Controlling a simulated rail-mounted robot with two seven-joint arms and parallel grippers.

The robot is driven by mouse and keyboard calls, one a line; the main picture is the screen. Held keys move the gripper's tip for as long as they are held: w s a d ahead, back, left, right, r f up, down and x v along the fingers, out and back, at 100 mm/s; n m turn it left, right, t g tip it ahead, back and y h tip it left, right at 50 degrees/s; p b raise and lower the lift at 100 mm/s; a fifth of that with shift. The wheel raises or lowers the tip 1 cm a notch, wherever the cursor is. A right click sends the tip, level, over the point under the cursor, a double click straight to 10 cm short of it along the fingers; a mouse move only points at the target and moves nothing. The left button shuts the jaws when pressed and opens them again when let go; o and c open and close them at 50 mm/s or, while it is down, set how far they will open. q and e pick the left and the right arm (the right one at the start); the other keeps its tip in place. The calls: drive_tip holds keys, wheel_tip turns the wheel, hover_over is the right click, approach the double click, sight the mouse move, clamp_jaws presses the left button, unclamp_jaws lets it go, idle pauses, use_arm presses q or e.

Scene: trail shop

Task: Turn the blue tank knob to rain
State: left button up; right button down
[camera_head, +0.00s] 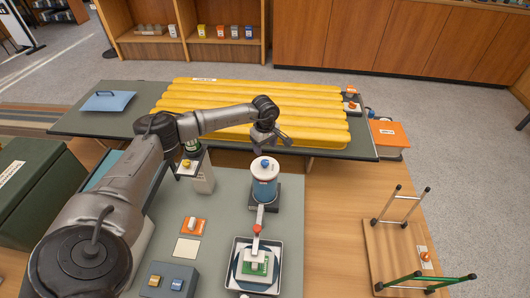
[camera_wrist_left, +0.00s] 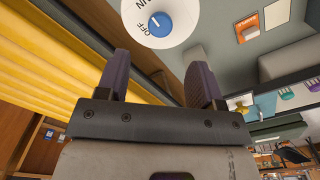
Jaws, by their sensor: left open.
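The blue tank (camera_head: 264,187) stands upright on the grey table, with a white lid on top. Its blue knob (camera_head: 265,162) sits in the middle of the lid; it also shows in the left wrist view (camera_wrist_left: 159,25). The knob's white mark points toward the word OFF. Another label on the lid is cut off by the top edge, with only its last letters showing. My left gripper (camera_head: 271,146) is open and empty, just above and behind the tank, apart from the knob. In the left wrist view the knob lies beyond the two fingertips. My right gripper is out of view.
A tray (camera_head: 236,284) with a green and white block stands in front of the tank. An orange switch plate (camera_head: 193,226) lies front left. A yellow ribbed pad (camera_head: 200,105) lies on the table behind.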

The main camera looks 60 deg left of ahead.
use_arm(q)
drive_tip(key=shift+r+p, duration=0.55)
drive_tip(key=shift+r, duration=2.15)
